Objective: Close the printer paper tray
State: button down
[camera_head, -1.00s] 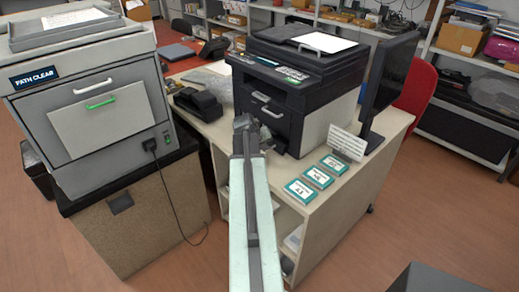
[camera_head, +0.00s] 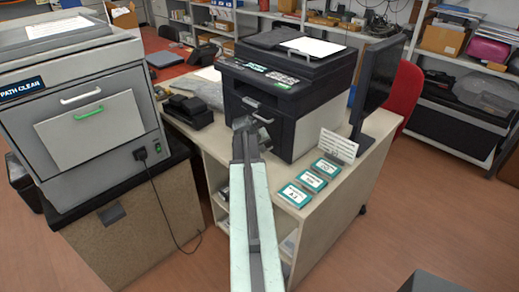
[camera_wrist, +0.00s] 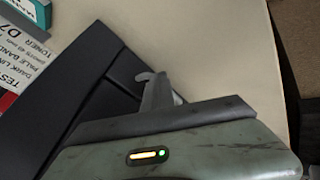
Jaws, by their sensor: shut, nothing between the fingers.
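The black printer (camera_head: 300,85) stands on the pale desk. Its front has a pale handle (camera_head: 250,102) and, lower, another pale bar partly behind my gripper. The paper tray cannot be made out clearly, as my arm hides the lower front. My gripper (camera_head: 245,124) is shut and empty, close in front of the printer's lower front; touching or apart cannot be told. The wrist view shows the gripper's tip (camera_wrist: 155,82) over a dark panel (camera_wrist: 85,95), probably part of the printer, with pale desk top beyond.
A monitor (camera_head: 378,85) stands at the desk's right. A grey machine (camera_head: 90,120) on a cabinet stands left. Wood floor is open at right.

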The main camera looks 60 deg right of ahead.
jog(key=a, duration=0.1)
jog(key=w+a, duration=0.2)
jog(key=shift+w+a+r+p, duration=0.25)
jog(key=shift+a+r+p, duration=0.1)
jog(key=shift+r+p, duration=0.05)
jog(key=p+v, duration=0.7)
jog(key=v, duration=0.2)
jog(key=shift+r+p, duration=0.15)
jog(key=shift+p, duration=0.15)
